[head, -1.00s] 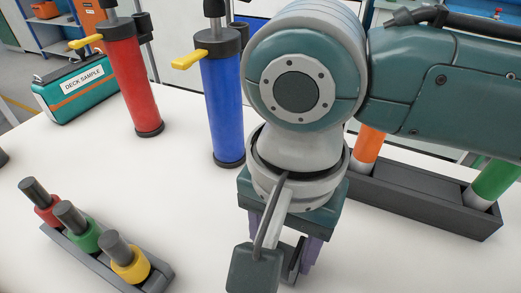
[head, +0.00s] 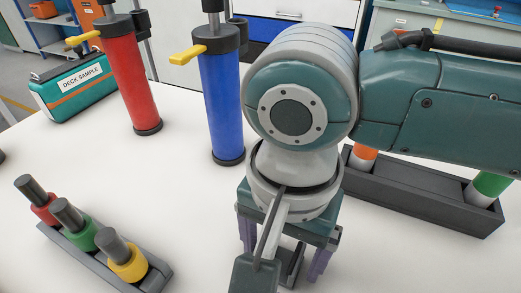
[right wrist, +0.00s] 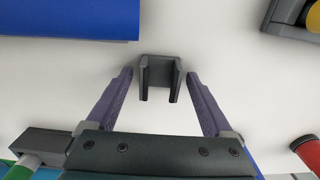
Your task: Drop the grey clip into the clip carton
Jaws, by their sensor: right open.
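The grey clip (right wrist: 159,72) is a dark U-shaped piece on the white table, in the upper middle of the right wrist view. It also shows in the head view (head: 293,264), partly covered by my wrist. My right gripper (right wrist: 160,75) is open, its purple fingers on either side of the clip with a gap on both sides. In the head view my right gripper (head: 284,254) points down at the table. I cannot make out the clip carton in these frames. My left gripper is out of view.
A red pump (head: 131,85) and a blue pump (head: 222,110) stand behind. A grey rack (head: 85,250) with red, green and yellow pieces lies at left, a dark tray (head: 420,197) at right. A teal "DECK SAMPLE" box (head: 80,92) sits at back left. Table between rack and gripper is clear.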

